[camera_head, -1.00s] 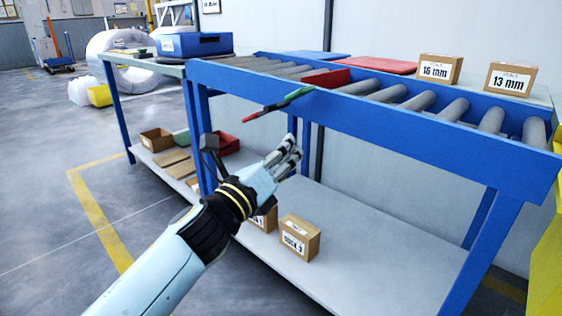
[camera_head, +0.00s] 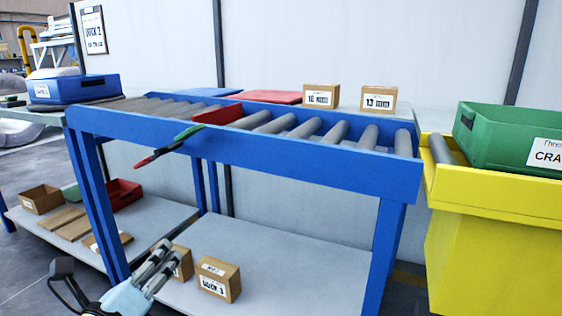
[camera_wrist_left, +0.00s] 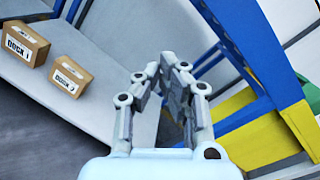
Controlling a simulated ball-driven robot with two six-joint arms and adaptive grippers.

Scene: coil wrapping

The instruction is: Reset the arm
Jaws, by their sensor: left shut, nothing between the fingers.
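My left gripper (camera_head: 158,264) is low in the head view, in front of the blue roller table (camera_head: 270,160) and its lower shelf (camera_head: 290,265). In the left wrist view my left gripper (camera_wrist_left: 178,75) has its fingers together with nothing between them. It is apart from the boxes. A cardboard box (camera_head: 217,279) stands on the lower shelf just right of the fingers, and another box (camera_head: 183,262) is partly hidden behind them. My right gripper is not in view.
A red-and-green lever (camera_head: 180,140) sticks out from the table's front. Two boxes marked 16 mm (camera_head: 320,97) and 13 mm (camera_head: 379,99) stand behind the rollers. A green crate (camera_head: 510,140) sits on the yellow stand (camera_head: 490,250) at right. A blue crate (camera_head: 70,89) is at left.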

